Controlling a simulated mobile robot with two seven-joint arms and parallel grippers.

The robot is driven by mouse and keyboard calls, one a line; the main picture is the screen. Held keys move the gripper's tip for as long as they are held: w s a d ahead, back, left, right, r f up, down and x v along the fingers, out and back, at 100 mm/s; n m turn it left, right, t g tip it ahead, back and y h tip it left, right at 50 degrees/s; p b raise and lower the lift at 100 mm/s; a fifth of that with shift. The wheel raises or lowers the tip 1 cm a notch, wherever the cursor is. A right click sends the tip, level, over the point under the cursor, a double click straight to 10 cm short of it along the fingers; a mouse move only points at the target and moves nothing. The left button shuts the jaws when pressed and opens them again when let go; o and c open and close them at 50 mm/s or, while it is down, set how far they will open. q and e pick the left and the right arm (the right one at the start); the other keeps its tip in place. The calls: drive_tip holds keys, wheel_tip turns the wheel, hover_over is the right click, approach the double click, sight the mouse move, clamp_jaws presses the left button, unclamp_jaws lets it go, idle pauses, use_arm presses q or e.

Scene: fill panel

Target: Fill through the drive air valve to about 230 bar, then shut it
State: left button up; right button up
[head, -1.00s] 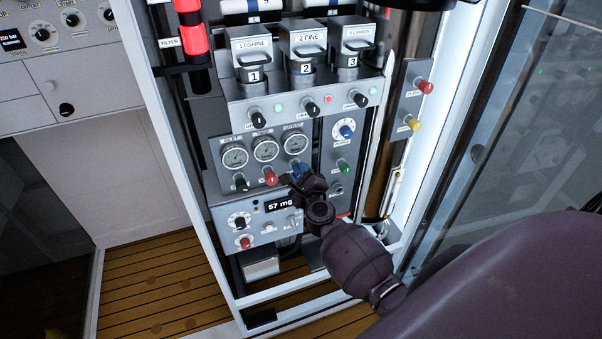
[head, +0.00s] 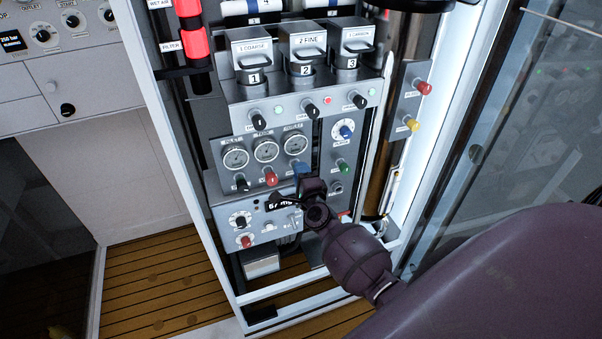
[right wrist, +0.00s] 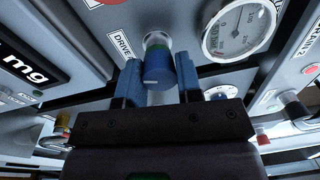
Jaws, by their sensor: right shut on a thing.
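The drive air valve is a blue knob (right wrist: 158,66) beside a label reading "DRIVE" in the right wrist view. A pale line marks its end. In the head view a little of the blue knob (head: 299,168) shows below the right-hand gauge (head: 296,143), mostly hidden by my right gripper (head: 310,187). My right gripper's blue fingers (right wrist: 158,88) are on either side of the knob and shut on it. The nearest gauge (right wrist: 240,28) shows its dial and needle in the wrist view, but I cannot read the value. My left gripper is not in view.
A red knob (head: 270,178) and a dark knob (head: 241,184) sit left of the drive knob, under two more gauges (head: 266,149). A green knob (head: 342,166) is to the right. An "mg" display (head: 280,203) is below.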

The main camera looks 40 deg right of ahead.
idle(0.4)
drive_tip(key=o, duration=0.9)
drive_tip(key=shift+o, duration=0.2)
drive_tip(key=shift+s, duration=0.1)
drive_tip(key=v, duration=1)
drive_tip(key=shift+s+a+b, duration=0.2)
drive_tip(key=shift+s+b, duration=0.1)
drive_tip(key=shift+b, duration=0.05)
drive_tip(key=shift+f, duration=0.1)
